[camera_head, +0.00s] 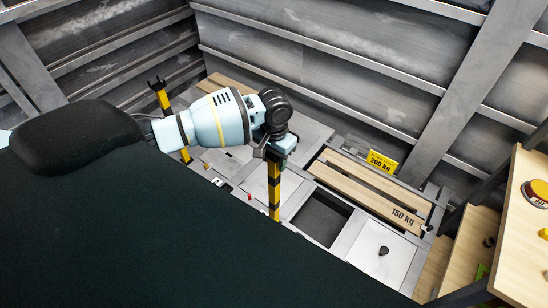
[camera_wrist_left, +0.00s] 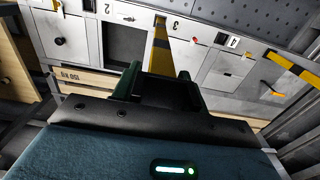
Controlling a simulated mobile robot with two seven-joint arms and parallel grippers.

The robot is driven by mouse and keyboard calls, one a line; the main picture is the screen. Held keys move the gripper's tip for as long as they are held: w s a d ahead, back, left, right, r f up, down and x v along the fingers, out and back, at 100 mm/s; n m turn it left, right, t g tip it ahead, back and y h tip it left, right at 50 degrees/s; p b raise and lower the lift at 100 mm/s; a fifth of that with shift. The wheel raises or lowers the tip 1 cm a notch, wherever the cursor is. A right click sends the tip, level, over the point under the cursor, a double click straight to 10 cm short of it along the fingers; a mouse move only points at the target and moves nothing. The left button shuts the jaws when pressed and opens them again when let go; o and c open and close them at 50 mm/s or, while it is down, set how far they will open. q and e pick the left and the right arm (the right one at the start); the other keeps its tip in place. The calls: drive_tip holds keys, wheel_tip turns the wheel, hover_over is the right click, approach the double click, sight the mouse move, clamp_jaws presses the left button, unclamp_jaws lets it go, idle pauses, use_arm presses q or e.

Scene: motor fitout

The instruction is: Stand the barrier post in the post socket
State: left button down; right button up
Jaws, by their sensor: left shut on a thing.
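My left gripper (camera_head: 278,152) reaches in from the left and is shut on the barrier post, a yellow and black striped post (camera_head: 274,188). The post hangs nearly upright below the fingers, over the grey panels. In the left wrist view the post (camera_wrist_left: 161,48) shows beyond the two dark fingers (camera_wrist_left: 155,82). I cannot make out the post socket for certain. My right gripper is not in view.
A second striped post (camera_head: 162,98) with a forked top stands at the left. A dark square opening (camera_head: 321,217) lies right of the held post. Beyond it are wooden slats marked 150 kg (camera_head: 372,196) and a yellow 200 kg sign (camera_head: 382,161). A wooden shelf (camera_head: 515,235) stands right.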

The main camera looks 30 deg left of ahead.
use_arm(q)
drive_tip(key=shift+f, duration=0.25)
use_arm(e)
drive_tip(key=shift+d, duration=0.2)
use_arm(q)
drive_tip(key=shift+f, duration=0.15)
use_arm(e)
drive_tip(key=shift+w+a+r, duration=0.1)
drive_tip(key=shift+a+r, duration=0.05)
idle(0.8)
use_arm(q)
drive_tip(key=c, duration=0.9)
unclamp_jaws()
drive_tip(key=shift+o, duration=1.1)
drive_tip(key=shift+f, duration=0.1)
wheel_tip(320, 180, up, 8)
drive_tip(key=shift+f+p, duration=0.1)
drive_tip(key=shift+p, duration=0.35)
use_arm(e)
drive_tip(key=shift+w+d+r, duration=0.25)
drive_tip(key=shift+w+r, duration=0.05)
